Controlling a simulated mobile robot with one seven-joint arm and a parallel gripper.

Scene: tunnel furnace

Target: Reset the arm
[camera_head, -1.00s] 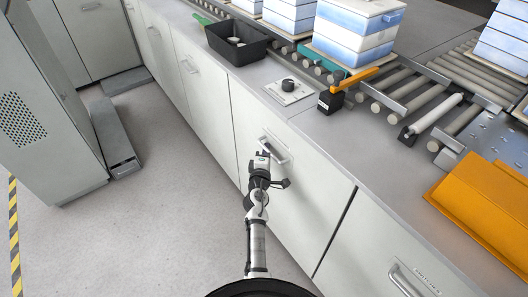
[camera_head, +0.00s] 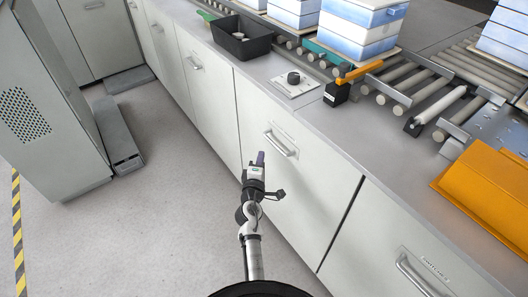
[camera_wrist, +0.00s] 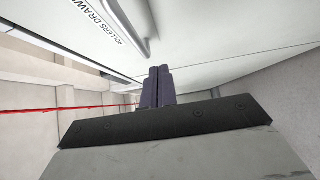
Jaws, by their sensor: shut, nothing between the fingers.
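My gripper (camera_head: 260,158) is in front of the cabinet, close to the drawer handle (camera_head: 281,146) but apart from it. Its two dark fingers are pressed together with nothing between them; they also show in the wrist view (camera_wrist: 157,86). The wrist view shows a drawer front with a handle (camera_wrist: 142,30) and a label that reads in part "ROLLERS DRAW". The drawer (camera_head: 290,180) looks closed. My arm reaches up from the bottom of the head view.
The counter carries a black bin (camera_head: 241,38), a panel with a black knob (camera_head: 293,80), an orange-handled black block (camera_head: 338,92) and an orange cover (camera_head: 490,190). Blue-white boxes (camera_head: 360,28) stand on rollers. A grey cabinet (camera_head: 50,110) stands left.

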